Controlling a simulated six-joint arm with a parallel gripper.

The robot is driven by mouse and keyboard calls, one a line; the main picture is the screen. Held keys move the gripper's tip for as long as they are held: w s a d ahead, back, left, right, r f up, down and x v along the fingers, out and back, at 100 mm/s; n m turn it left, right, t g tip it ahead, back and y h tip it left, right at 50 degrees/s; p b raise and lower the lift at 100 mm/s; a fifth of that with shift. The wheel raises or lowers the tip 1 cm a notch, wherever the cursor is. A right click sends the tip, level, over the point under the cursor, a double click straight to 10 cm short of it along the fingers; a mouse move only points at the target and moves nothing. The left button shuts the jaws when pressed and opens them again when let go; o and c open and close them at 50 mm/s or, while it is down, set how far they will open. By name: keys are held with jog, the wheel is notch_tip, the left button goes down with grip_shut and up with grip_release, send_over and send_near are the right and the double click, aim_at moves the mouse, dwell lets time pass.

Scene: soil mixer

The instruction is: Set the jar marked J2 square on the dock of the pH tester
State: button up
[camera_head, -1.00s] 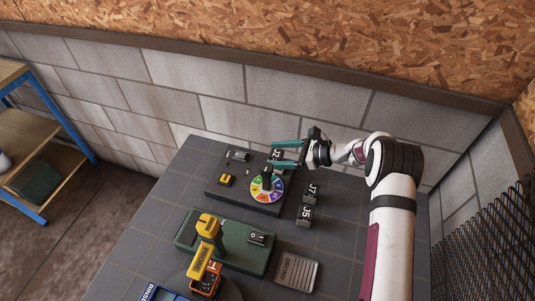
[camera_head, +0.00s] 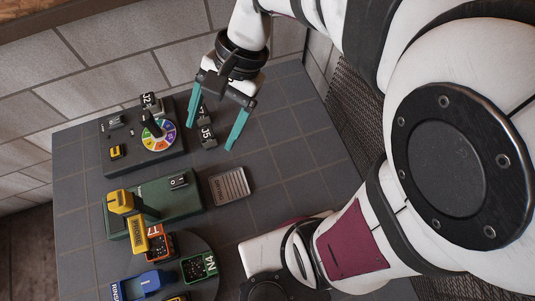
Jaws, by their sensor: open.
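The jar marked J2 (camera_head: 150,102) stands at the back right of the pH tester (camera_head: 128,165), a dark base with a coloured wheel (camera_head: 158,135). Its label is turned to face me and looks slightly tilted. A dark post over the wheel stands just in front of the jar, so I cannot tell whether it sits square on the dock. My gripper (camera_head: 209,137) has two teal fingers spread wide with nothing between them. It is to the right of J2 and the tester, apart from both, in front of the jars J7 and J5 in the view.
The jar J5 (camera_head: 207,135) stands right of the tester, with J7 partly hidden behind my finger. A green machine (camera_head: 160,208) with a yellow arm, a grey ribbed pad (camera_head: 230,186) and a round tray (camera_head: 205,245) with marked containers are nearer. The right side of the table is clear.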

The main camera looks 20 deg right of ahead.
jog(key=s+d+f+n+t+h, duration=0.1)
jog(key=s+d+f+n+h, duration=0.1)
jog(key=s+d, duration=0.4)
jog(key=s+n+h, duration=0.1)
jog(key=s, duration=0.4)
jog(key=shift+h, duration=0.4)
